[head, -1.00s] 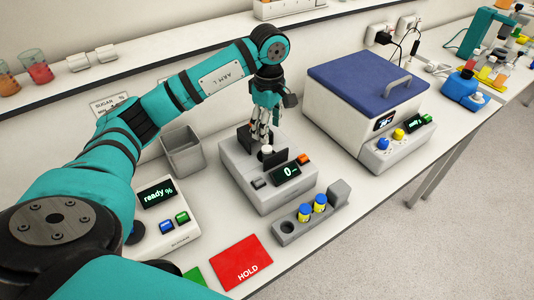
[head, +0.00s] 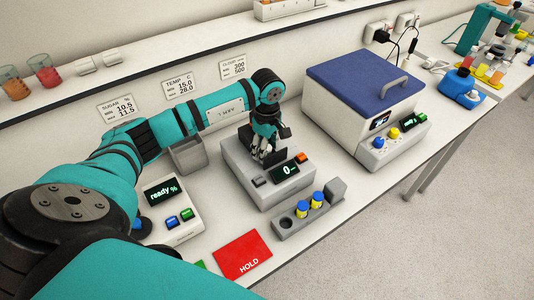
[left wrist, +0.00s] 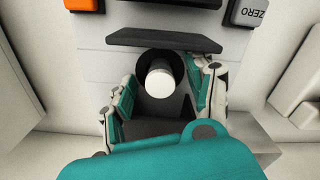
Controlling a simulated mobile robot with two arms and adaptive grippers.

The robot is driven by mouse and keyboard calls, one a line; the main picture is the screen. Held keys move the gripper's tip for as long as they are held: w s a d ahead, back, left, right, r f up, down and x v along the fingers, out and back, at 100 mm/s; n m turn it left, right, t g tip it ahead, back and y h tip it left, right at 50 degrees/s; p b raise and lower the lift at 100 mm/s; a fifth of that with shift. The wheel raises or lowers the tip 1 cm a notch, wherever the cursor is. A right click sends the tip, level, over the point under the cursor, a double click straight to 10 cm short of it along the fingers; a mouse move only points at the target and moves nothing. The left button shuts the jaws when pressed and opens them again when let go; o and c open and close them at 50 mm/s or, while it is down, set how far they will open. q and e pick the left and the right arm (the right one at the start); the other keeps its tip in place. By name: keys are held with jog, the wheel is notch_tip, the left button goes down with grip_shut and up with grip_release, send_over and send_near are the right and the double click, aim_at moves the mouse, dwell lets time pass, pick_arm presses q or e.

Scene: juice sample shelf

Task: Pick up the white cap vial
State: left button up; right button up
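The white cap vial (left wrist: 160,80) stands in a dark round well of the grey device with the "0" display (head: 240,178). In the left wrist view its white cap shows from above, with a dark ring around it. My left gripper (head: 264,156) is down at the device. In the left wrist view its two fingers (left wrist: 168,84) are apart, one on each side of the cap, with gaps visible between them and the cap. In the head view the fingers largely hide the vial. My right gripper is not in view.
A dark upright plate (left wrist: 165,40) stands close beside the vial. A grey rack (head: 290,226) with blue-capped yellow vials is in front of the device. A blue-lidded machine (head: 365,80) stands to the right, a grey bin (head: 188,158) behind left. A red HOLD card (head: 242,257) lies in front.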

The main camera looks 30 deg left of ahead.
pick_arm(q)
jog(key=c, duration=0.9)
grip_shut()
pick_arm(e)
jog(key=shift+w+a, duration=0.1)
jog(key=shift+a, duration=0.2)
pick_arm(q)
jog(key=shift+r, duration=0.15)
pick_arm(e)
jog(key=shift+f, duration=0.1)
